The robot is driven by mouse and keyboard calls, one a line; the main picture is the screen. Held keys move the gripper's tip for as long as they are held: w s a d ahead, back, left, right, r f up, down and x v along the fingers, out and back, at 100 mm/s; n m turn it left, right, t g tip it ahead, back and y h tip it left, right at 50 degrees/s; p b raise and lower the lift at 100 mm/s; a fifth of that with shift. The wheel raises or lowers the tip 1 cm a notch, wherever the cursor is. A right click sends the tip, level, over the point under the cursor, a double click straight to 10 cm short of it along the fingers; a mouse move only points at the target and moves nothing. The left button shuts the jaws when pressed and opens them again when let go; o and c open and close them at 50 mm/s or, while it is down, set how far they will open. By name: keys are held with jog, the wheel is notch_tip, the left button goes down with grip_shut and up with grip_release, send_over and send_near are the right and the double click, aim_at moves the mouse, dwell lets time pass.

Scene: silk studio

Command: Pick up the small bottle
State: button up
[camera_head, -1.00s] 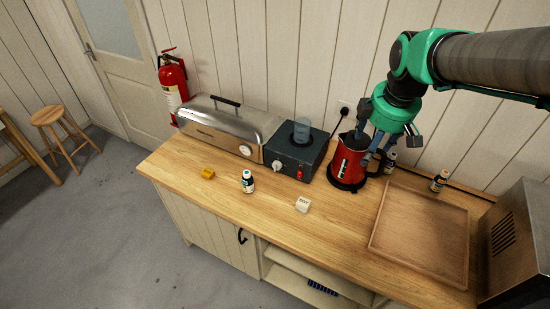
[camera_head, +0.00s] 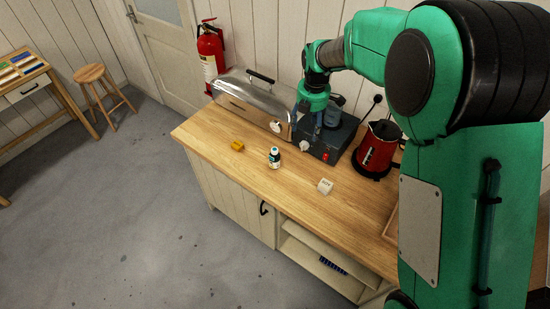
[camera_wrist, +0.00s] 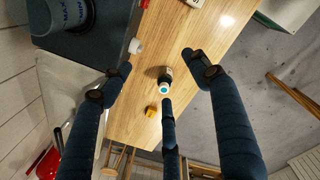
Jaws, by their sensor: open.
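The small bottle (camera_head: 274,158), dark with a pale label and cap, stands upright on the wooden counter (camera_head: 290,186) near its front edge. In the wrist view the bottle (camera_wrist: 165,76) shows between my spread fingers, its cap toward the camera. My gripper (camera_head: 318,122) is over the dark hotplate (camera_head: 325,141), to the right of and behind the bottle.
A yellow block (camera_head: 237,146) lies left of the bottle and a white cube (camera_head: 325,186) lies to its right. A silver lidded appliance (camera_head: 250,97) stands behind. A beaker (camera_wrist: 62,14) on the hotplate is close to my fingers. A red kettle (camera_head: 377,150) stands right.

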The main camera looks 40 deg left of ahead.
aim_at(275, 149)
jog(key=s+a+f+n, duration=0.1)
jog(key=a+f+n, duration=0.1)
jog(key=a+f, duration=0.1)
jog(key=s+a+f+n+p, duration=0.1)
jog(key=s+a+f, duration=0.1)
jog(key=a+f, duration=0.2)
jog(key=s+a+f+n+p, duration=0.1)
jog(key=a+f+n, duration=0.1)
jog(key=a+f, duration=0.1)
jog(key=shift+s+a+f+n+g+h, duration=0.25)
jog(key=shift+a+n+g+h, duration=0.05)
jog(key=shift+a, duration=0.25)
jog(key=shift+f, duration=0.1)
jog(key=shift+f+p, duration=0.3)
jog(key=shift+f, duration=3.9)
jog(key=shift+f, duration=0.1)
jog(key=shift+s+f+p, duration=0.1)
jog(key=shift+f+p, duration=0.4)
jog(key=shift+f, duration=2)
jog(key=shift+c, duration=0.5)
jog(key=c, duration=1.2)
